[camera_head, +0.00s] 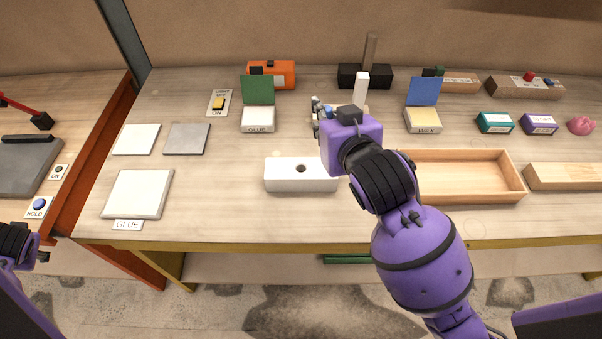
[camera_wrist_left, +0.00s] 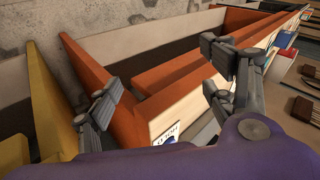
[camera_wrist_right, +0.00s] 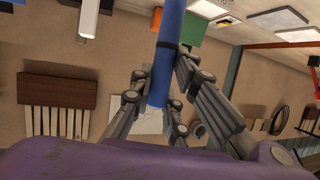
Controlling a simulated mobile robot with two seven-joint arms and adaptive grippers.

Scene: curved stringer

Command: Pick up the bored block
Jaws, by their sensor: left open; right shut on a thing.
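The bored block (camera_head: 284,180), a white block with a dark round hole in its top, lies near the front middle of the table in the head view. My right gripper (camera_head: 321,112) is behind it and a little to its right, partly hidden by my purple wrist. In the right wrist view my right gripper (camera_wrist_right: 162,78) is shut on a blue bar (camera_wrist_right: 170,32). The bar's far end leaves that picture. My left gripper (camera_wrist_left: 165,85) is open and empty, over a red-orange frame well left of the block.
A shallow wooden tray (camera_head: 517,180) lies right of my right arm. A white pad (camera_head: 137,194) with a glue label lies left of the block. A white upright post (camera_head: 361,88) stands behind my right wrist. The table between pad and block is clear.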

